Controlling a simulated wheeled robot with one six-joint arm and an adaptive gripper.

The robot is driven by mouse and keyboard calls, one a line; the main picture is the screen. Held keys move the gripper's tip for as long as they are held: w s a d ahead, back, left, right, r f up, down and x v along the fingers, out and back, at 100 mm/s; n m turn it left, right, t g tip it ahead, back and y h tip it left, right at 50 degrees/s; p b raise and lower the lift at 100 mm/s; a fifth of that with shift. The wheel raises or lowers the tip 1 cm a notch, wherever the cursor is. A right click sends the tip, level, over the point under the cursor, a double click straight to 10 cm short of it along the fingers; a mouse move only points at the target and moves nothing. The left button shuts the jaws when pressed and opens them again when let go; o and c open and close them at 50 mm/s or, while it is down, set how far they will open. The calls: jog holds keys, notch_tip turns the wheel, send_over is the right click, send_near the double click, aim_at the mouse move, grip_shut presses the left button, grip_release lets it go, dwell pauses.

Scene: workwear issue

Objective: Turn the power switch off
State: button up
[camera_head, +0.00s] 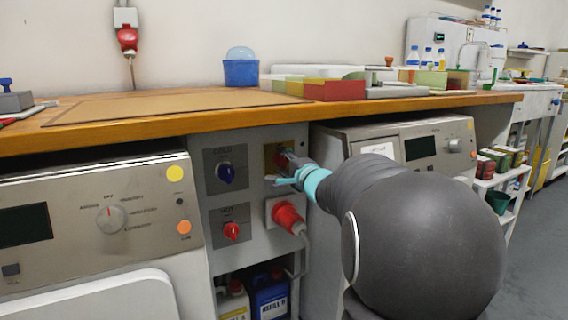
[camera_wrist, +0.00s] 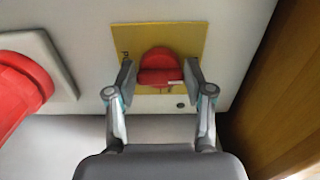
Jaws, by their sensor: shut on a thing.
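The power switch is a red rotary knob (camera_wrist: 157,66) on a yellow plate (camera_wrist: 198,38), in the middle of the wrist view. In the head view the yellow plate (camera_head: 268,155) shows at the top right of the grey panel, and my arm hides part of the knob. My gripper (camera_wrist: 158,80) has one finger on each side of the red knob and is shut on it. In the head view my gripper (camera_head: 290,165) reaches the panel from the right.
A blue knob (camera_head: 226,173) and a red knob (camera_head: 232,231) sit left of the switch. A red plug (camera_head: 288,215) is just below it. The wooden worktop (camera_head: 190,119) overhangs the panel. Appliances stand on both sides.

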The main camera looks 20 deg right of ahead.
jog(key=o, duration=1.1)
jog(key=shift+o, duration=0.2)
jog(key=s, duration=1.2)
jog(key=shift+d, duration=0.2)
